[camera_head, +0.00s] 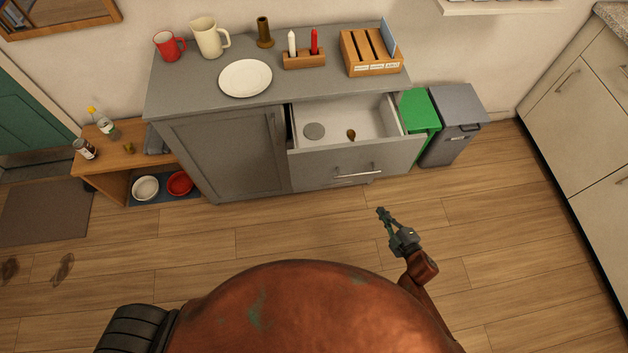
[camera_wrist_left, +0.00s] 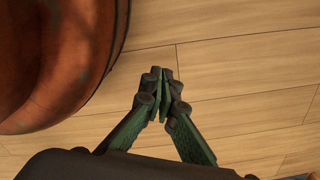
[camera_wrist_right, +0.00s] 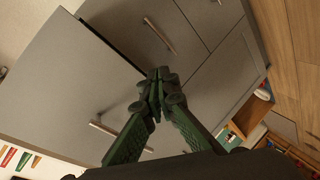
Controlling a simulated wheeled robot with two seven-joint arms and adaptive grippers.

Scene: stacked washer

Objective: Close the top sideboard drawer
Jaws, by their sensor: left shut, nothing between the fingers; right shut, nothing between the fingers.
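The grey sideboard (camera_head: 225,155) stands against the wall. The drawer front has a metal bar handle (camera_head: 358,170). My right gripper (camera_head: 381,213) is shut and empty, in front of and below the drawer, apart from it in the head view. In the right wrist view the right gripper (camera_wrist_right: 159,78) shows against grey fronts with bar handles. My left gripper (camera_wrist_left: 162,75) is shut and empty above the wooden floor.
A plate (camera_head: 246,78), jugs, a candle holder (camera_head: 303,60) and a wooden rack (camera_head: 370,52) stand on the sideboard top. Green (camera_head: 420,112) and grey bins (camera_head: 458,110) stand to its right. A low wooden bench (camera_head: 125,160) stands left. The floor in front is clear.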

